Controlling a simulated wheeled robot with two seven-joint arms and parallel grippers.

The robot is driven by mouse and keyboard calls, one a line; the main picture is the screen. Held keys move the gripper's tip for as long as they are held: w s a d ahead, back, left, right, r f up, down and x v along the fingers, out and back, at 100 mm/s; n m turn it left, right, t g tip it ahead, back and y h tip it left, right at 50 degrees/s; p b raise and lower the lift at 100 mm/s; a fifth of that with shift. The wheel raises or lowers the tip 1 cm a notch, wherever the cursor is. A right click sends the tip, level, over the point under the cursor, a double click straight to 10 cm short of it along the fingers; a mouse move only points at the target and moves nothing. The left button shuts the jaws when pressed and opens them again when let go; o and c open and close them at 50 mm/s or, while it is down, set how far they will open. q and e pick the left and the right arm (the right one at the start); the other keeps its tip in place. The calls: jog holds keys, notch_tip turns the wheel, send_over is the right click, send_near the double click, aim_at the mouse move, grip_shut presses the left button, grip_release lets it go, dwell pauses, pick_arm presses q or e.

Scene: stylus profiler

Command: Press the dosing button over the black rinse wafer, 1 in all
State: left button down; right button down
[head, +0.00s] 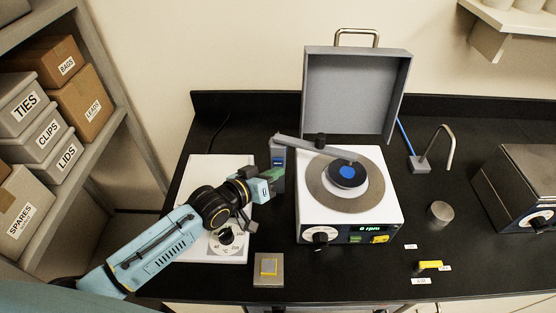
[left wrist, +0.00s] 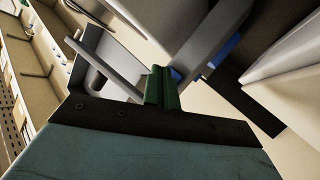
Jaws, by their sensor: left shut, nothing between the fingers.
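The black wafer (head: 347,174), with a blue centre, lies on the round grey platter (head: 324,192) of the white machine (head: 343,227). A grey swing arm (head: 300,147) reaches from a post on the left towards the platter. My left gripper (head: 277,174) is shut and empty beside the post, left of the platter. Its green fingers (left wrist: 161,87) show in the left wrist view close to grey and blue parts; contact cannot be told. My right gripper is not in view.
The machine's lid (head: 356,92) stands open behind the platter. Its front display reads 0 rpm. A white hotplate (head: 201,178) lies under my left arm. A metal cylinder (head: 440,212), a bent tube (head: 446,150) and a steel box (head: 520,185) stand to the right.

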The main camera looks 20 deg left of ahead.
pick_arm(q)
jog(key=shift+s+d+p, duration=0.25)
jog(key=shift+s+p, duration=0.3)
jog(key=shift+s, duration=0.25)
jog(key=shift+s+d+p, duration=0.2)
jog(key=shift+s+p, duration=0.3)
jog(key=shift+s, duration=0.3)
jog(key=shift+s+d+p, duration=0.25)
jog(key=shift+s+p, duration=0.3)
jog(key=shift+s, duration=0.25)
